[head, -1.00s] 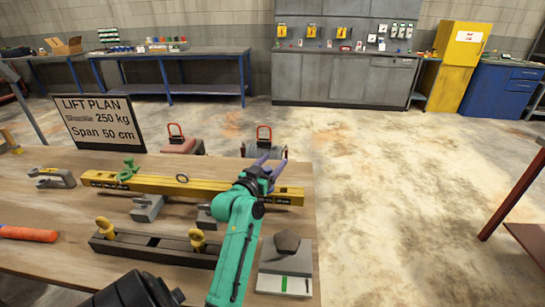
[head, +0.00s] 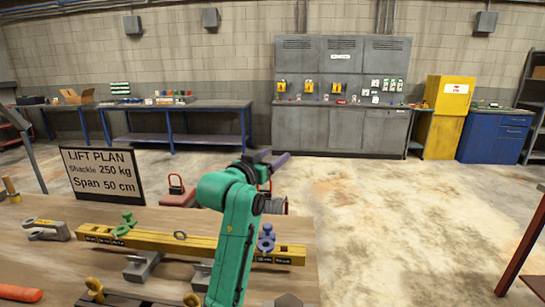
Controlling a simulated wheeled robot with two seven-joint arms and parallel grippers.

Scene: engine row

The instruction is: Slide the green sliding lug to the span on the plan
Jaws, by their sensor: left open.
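The green sliding lug (head: 125,223) sits on the left part of the yellow beam (head: 190,243), which lies across the bench. A purple-blue lug (head: 266,238) sits on the beam's right part. The plan board (head: 103,174) stands behind the beam's left end and reads "Shackle 250 kg, Span 50 cm". My left gripper (head: 272,162), on the green arm, is open and empty, raised above and apart from the purple-blue lug. It is well to the right of the green lug. My right gripper is not in view.
A steel ring (head: 180,235) stands at the beam's middle. A grey shackle (head: 46,230) lies left of the beam. Yellow eyebolts (head: 95,287) and an orange-handled tool (head: 20,293) lie in front. Red-handled blocks (head: 177,190) stand behind the bench. The floor to the right is open.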

